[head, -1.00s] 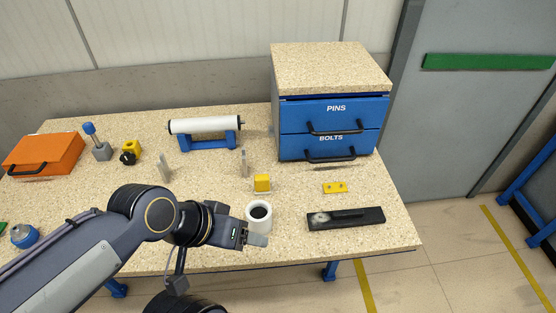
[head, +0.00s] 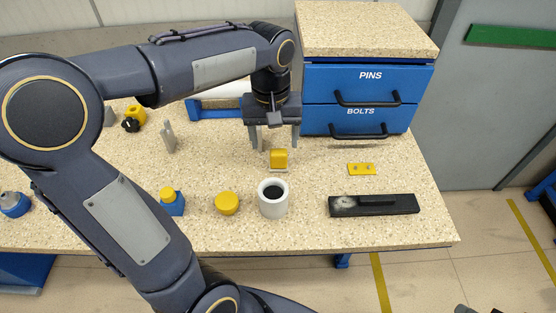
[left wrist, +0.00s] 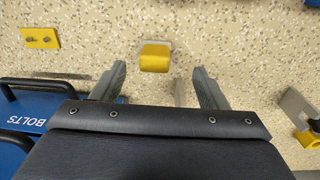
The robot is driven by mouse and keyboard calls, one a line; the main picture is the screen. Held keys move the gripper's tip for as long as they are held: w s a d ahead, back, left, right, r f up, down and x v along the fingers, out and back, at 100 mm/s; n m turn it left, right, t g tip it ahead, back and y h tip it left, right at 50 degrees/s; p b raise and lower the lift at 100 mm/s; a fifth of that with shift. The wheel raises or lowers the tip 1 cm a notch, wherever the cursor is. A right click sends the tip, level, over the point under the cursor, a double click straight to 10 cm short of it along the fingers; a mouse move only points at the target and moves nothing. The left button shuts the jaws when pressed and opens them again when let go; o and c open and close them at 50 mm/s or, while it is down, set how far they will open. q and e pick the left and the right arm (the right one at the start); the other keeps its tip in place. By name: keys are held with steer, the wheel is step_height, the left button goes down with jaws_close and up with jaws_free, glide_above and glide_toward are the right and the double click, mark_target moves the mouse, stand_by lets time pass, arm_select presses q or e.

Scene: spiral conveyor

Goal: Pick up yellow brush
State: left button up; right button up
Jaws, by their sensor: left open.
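The yellow brush appears to be the small yellow block (head: 279,158) with a pale base, standing on the bench in front of the blue drawers. It also shows in the left wrist view (left wrist: 155,56), at upper middle. My left gripper (head: 274,139) points down just behind and above it, with fingers apart. In the left wrist view the fingertips (left wrist: 158,68) lie on either side of the line to the brush, with nothing between them. The brush is apart from the fingers. My right gripper is not in view.
A white cup (head: 273,200) stands close in front of the brush. A yellow round piece (head: 227,204) and a blue block with a yellow top (head: 172,202) stand to its left. A drawer cabinet (head: 367,85), yellow plate (head: 361,169) and black tool (head: 374,205) are to the right.

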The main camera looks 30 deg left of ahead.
mark_target(279, 151)
arm_select(q)
steer(key=shift+w+f, duration=0.4)
steer(key=shift+w, duration=0.25)
steer(key=shift+w+a+f, duration=0.1)
steer(key=shift+w+f, duration=0.05)
steer(key=shift+f, duration=0.1)
steer(key=f, duration=0.7)
steer(key=shift+d+b, duration=0.2)
steer(key=shift+b, duration=0.15)
steer(key=c, duration=1.2)
